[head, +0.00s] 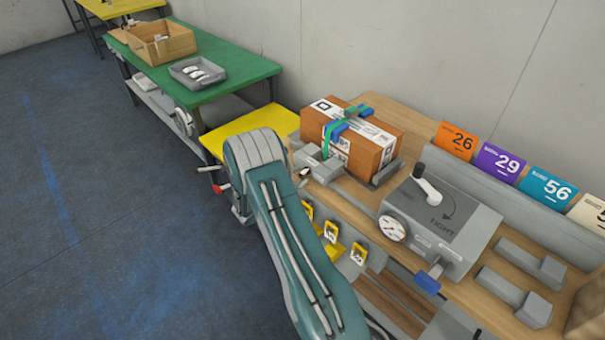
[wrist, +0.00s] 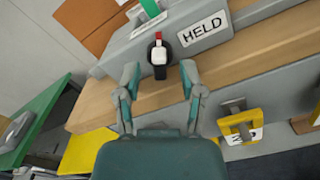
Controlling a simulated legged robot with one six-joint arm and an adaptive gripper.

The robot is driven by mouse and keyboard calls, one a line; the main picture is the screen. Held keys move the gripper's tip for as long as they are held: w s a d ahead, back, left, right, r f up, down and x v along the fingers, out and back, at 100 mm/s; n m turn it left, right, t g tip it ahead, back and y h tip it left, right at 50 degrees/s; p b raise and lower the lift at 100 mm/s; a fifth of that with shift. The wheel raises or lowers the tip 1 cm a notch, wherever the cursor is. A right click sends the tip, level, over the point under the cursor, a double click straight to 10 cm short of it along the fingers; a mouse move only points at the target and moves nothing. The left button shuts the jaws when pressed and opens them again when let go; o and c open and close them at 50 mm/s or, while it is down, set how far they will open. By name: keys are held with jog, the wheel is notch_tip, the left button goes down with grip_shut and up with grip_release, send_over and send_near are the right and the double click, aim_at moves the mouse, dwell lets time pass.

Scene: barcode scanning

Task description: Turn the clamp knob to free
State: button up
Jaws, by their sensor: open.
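The clamp knob (wrist: 159,56) is a small dark, round-ended piece with a white face and a red mark at its top. It sits on the front of the grey clamp block (wrist: 140,38), left of a white label (wrist: 203,29) reading HELD. My gripper (wrist: 158,72) is open in the wrist view, with one finger on each side of the knob's line and no clear contact. In the head view the clamp block (head: 317,166) stands beside the brown strapped box (head: 363,157). My arm hides the knob there, and I cannot make out the fingertips.
A grey crank unit (head: 440,222) stands to the right on the wooden bench (head: 392,108). Numbered cards (head: 500,163) line the bench's back. Yellow tags (head: 330,231) hang along the front. A green table (head: 205,92) with a tray stands at the upper left.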

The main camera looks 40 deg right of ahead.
jog(key=shift+w+d, duration=0.1)
jog(key=shift+d, duration=1)
jog(key=shift+c, duration=0.3)
grip_shut()
jog(key=n, duration=0.5)
jog(key=shift+w+r+n, duration=0.1)
jog(key=shift+n, duration=0.3)
